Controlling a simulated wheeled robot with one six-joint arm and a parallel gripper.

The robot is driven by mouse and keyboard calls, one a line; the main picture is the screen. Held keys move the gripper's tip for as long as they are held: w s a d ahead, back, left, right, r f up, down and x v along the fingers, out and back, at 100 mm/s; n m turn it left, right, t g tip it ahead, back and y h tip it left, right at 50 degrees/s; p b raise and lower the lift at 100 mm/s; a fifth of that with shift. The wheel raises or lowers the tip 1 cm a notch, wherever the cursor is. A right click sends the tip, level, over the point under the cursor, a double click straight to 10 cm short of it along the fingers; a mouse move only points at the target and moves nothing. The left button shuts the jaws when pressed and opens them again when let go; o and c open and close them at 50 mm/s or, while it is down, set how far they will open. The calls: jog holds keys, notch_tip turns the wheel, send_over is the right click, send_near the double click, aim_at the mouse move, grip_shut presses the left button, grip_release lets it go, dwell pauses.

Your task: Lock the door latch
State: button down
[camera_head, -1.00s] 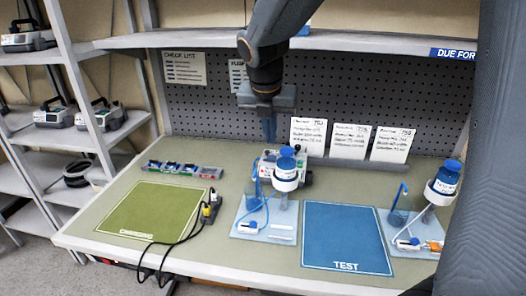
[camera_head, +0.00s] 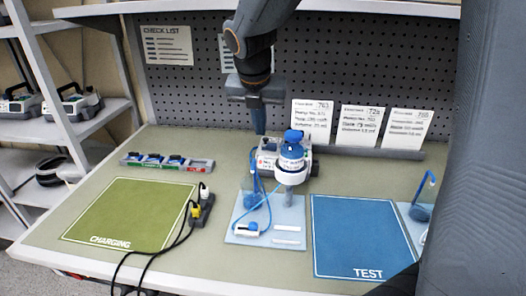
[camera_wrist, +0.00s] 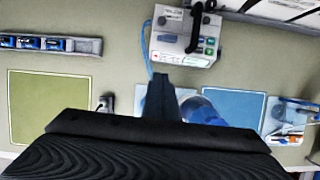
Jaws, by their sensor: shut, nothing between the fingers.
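An infusion pump (camera_head: 268,162), a pale box with a dark handle, stands on the bench behind a blue-capped bottle (camera_head: 292,150) on a stand. In the wrist view the pump (camera_wrist: 186,42) shows its front with small buttons and a blue tube at its left side. I cannot make out the door latch or its state.
A green charging mat (camera_head: 130,215) lies left, with a power strip (camera_head: 201,208) and black cable beside it. A blue test mat (camera_head: 362,237) lies right. A tray of small modules (camera_head: 166,162) sits at the back left. Cards (camera_head: 358,127) stand along the pegboard.

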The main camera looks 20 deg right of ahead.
aim_at(266, 152)
jog(key=x, duration=0.4)
jog(key=w+x, duration=0.1)
jog(key=x, duration=0.7)
jog(key=shift+w+d+r+p, duration=0.15)
jog(key=shift+w+d+p, duration=0.2)
jog(key=shift+w+d, duration=0.4)
jog(key=shift+w, duration=0.4)
jog(key=shift+d, duration=0.1)
